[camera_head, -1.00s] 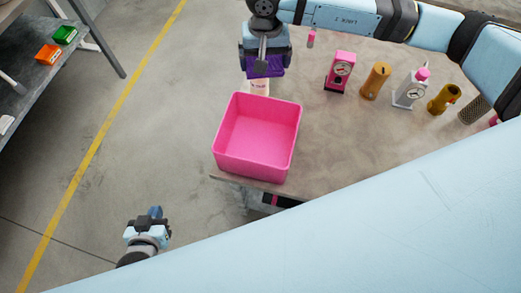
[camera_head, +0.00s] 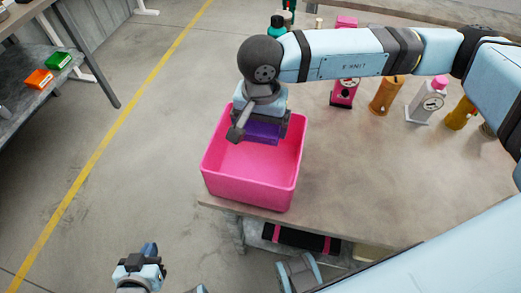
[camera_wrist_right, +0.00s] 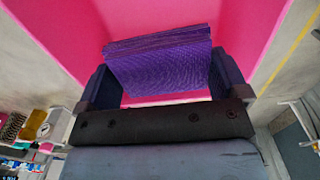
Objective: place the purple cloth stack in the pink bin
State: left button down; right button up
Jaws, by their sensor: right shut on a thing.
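The purple cloth stack (camera_head: 262,133) is between the fingers of my right gripper (camera_head: 260,125), which is shut on it. The pink bin (camera_head: 248,188) stands at the table's near left corner. In the head view the gripper and cloth are over the far part of the bin's opening. In the right wrist view the folded cloth (camera_wrist_right: 160,62) hangs between the two dark fingers, with pink bin walls (camera_wrist_right: 240,28) around it. My left gripper (camera_head: 150,250) is low at the left, away from the table; its jaw opening is unclear.
On the table (camera_head: 345,165) stand a pink dispenser (camera_head: 344,92), an amber bottle (camera_head: 386,95) and a grey bottle with a pink cap (camera_head: 427,98). A shelf at the left holds an orange bin (camera_head: 38,79) and a green bin (camera_head: 58,61).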

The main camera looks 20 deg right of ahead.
aim_at(261, 156)
notch_tip(261, 156, down, 10)
jog(key=shift+r, duration=0.15)
jog(key=shift+f+b, duration=0.3)
jog(key=shift+b, duration=0.3)
jog(key=o, duration=0.5)
jog(key=shift+r, duration=0.1)
jog(key=shift+o, duration=0.2)
notch_tip(261, 156, up, 12)
jog(key=shift+r+p, duration=0.25)
jog(key=shift+p, duration=0.35)
